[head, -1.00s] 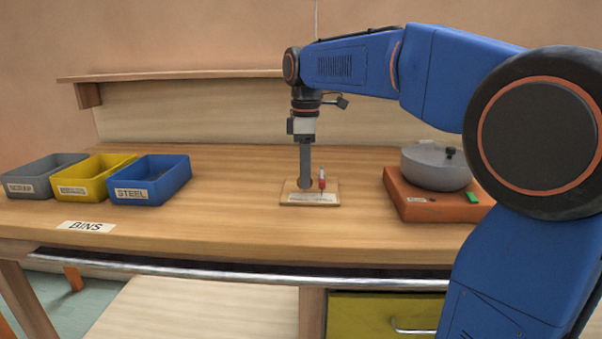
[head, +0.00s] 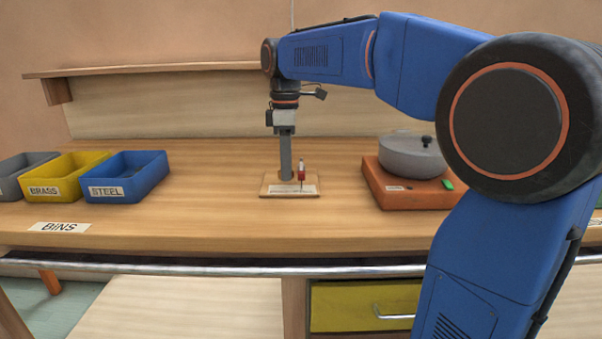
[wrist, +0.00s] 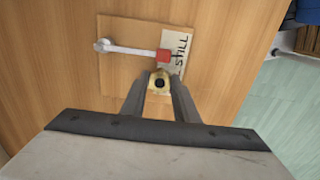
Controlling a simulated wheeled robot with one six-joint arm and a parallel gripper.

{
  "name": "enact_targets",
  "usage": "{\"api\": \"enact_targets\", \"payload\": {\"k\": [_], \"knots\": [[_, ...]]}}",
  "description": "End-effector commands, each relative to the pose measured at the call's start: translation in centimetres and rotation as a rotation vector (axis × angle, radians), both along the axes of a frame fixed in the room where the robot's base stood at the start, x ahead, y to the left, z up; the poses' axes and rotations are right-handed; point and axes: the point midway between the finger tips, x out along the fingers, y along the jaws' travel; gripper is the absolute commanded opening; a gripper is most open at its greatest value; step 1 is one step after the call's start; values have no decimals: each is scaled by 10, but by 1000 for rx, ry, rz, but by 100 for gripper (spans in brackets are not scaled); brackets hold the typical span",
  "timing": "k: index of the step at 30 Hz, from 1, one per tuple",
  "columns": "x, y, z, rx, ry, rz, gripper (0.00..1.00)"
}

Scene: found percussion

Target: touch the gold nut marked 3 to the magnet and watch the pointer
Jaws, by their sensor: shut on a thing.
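My gripper (wrist: 158,88) is shut on a gold nut (wrist: 158,77) with a dark hole, held between the fingertips. No number is readable on it. Just beyond it in the wrist view is a red block (wrist: 163,55), apparently the magnet, at one end of a pale rod (wrist: 130,49), apparently the pointer. A narrow gap seems to show between nut and block; I cannot be sure they are apart. Both are over a wooden board (wrist: 120,80) with a label (wrist: 177,50) reading "STILL". In the head view my gripper (head: 286,172) is low over the board (head: 270,191), left of the red piece (head: 301,175).
On the left of the bench are a grey bin (head: 14,182), a yellow BRASS bin (head: 62,178) and a blue STEEL bin (head: 125,183). An orange box (head: 400,190) with a grey lidded pot (head: 410,157) stands right of the board. The bench between is clear.

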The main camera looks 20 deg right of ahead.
Motion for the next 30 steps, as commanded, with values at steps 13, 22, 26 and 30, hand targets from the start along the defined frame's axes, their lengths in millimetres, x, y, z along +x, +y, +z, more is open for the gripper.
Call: {"api": "enact_targets", "payload": {"k": [13,22,26,30], "knots": [[-2,-5,0,0,0,-1,2],[-4,-9,0,0,0,-1,2],[-4,-10,0,0,0,-1,2],[-4,-10,0,0,0,-1,2]]}}
